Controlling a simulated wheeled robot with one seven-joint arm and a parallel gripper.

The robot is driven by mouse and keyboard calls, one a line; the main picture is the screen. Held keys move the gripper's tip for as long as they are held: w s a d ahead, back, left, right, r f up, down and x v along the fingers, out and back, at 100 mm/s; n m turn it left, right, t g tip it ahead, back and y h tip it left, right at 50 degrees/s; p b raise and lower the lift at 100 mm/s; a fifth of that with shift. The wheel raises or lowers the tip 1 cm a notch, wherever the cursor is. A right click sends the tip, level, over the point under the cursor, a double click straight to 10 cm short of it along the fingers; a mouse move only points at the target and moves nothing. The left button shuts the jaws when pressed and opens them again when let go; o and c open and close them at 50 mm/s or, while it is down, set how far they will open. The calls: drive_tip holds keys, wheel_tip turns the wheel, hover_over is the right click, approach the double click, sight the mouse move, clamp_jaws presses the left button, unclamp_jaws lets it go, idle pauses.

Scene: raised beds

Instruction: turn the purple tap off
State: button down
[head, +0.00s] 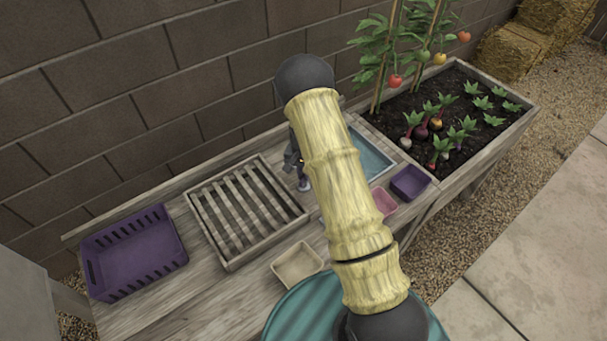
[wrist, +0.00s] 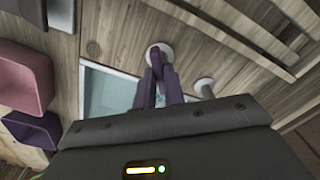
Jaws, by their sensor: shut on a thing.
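The purple tap (wrist: 156,58) shows in the wrist view, rising from a round pale base on the wooden bench beside the basin. My gripper (wrist: 161,82) is shut on its purple handle, with the dark fingers close together around it. A second round pale base (wrist: 203,88) stands just right of the fingers. In the head view my gripper (head: 293,158) is mostly hidden behind my pale, bamboo-like arm. A small pale base (head: 304,185) shows below it, and the handle itself cannot be made out there. Whether the tap is running cannot be told.
A blue-grey basin (head: 371,158) lies right of my arm. A slatted wooden rack (head: 217,242) and purple crate (head: 180,245) stand left. Purple (head: 411,183), pink (head: 384,203) and beige (head: 298,266) trays line the front. A planted bed (head: 513,123) is right; a block wall (head: 170,60) closes the back.

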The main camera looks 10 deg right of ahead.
drive_tip(key=m, duration=0.3)
drive_tip(key=shift+m, duration=0.4)
drive_tip(key=shift+w+r+m, duration=0.1)
drive_tip(key=shift+m, duration=1.7)
drive_tip(key=c, duration=1.5)
unclamp_jaws()
wheel_tip(320, 180, up, 17)
drive_tip(key=shift+r+b, duration=0.15)
drive_tip(key=shift+b, duration=1)
